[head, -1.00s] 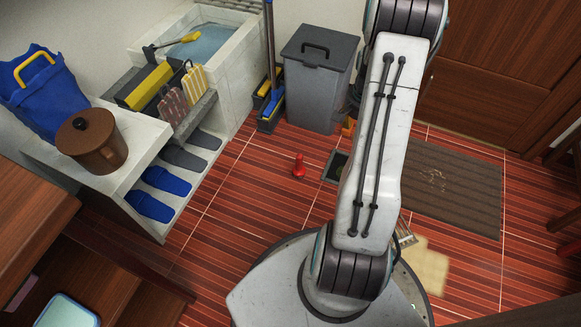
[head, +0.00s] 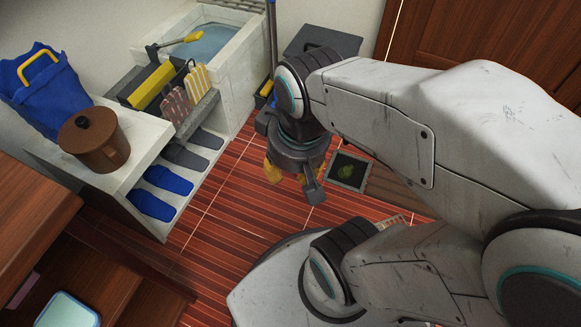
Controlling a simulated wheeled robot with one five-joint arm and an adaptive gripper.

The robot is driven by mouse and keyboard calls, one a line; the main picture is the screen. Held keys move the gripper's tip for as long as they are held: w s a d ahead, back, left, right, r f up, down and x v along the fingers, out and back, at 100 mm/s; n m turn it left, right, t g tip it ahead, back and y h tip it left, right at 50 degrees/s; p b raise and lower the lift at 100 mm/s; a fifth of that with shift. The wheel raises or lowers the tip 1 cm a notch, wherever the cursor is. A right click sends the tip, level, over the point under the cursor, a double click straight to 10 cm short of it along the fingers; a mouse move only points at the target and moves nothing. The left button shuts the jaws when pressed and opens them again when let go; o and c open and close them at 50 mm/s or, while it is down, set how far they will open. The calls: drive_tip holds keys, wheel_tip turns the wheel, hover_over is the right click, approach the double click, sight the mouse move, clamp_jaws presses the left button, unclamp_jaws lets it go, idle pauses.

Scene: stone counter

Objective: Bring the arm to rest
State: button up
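My arm is folded across the right half of the head view, with its upper links large and close to the camera. My gripper (head: 293,182) hangs at the arm's end near the middle of the picture, pointing down over the red striped floor (head: 228,215). Its dark body has orange-yellow parts, and its fingers stand apart, with no object seen between them. The spot where a small red object stood on the floor is hidden behind the gripper.
A stone counter (head: 108,178) at left bears a brown lidded pot (head: 94,140) and a blue bag (head: 45,85), with slippers below. A stone basin (head: 205,45) and a grey bin (head: 322,40) stand behind. A framed dark square (head: 347,171) lies on the floor beside the mat.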

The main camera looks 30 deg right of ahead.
drive_tip(key=shift+s+a, duration=0.1)
drive_tip(key=shift+s, duration=0.1)
wheel_tip(320, 180, up, 35)
drive_tip(key=t+p, duration=0.1)
drive_tip(key=p, duration=3.2)
drive_tip(key=shift+s, duration=0.15)
